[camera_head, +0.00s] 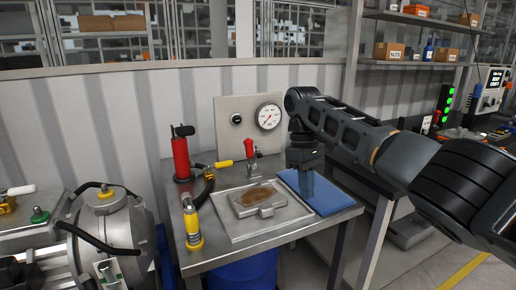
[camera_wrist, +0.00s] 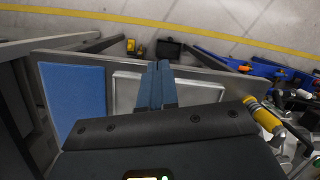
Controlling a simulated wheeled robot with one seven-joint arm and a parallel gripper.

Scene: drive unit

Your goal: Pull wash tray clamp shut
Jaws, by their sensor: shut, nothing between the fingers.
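The wash tray (camera_head: 236,235) is a shallow pale metal tray on the steel table, with a brownish part (camera_head: 254,196) lying in it. The clamp (camera_head: 250,152) stands at the tray's back edge with its red handle pointing up. My gripper (camera_head: 307,196) points down above the blue mat, right of the tray and clamp, apart from both. Its fingers (camera_wrist: 157,86) are together and empty in the wrist view, covering part of the tray (camera_wrist: 207,91). I cannot make out the clamp in the wrist view.
The blue mat (camera_head: 330,199) lies right of the tray. A red cylinder (camera_head: 181,158) and a yellow-handled hose nozzle (camera_head: 192,226) stand at the left. A panel with a gauge (camera_head: 268,116) rises behind the clamp. A finned metal housing (camera_head: 112,220) is left of the table.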

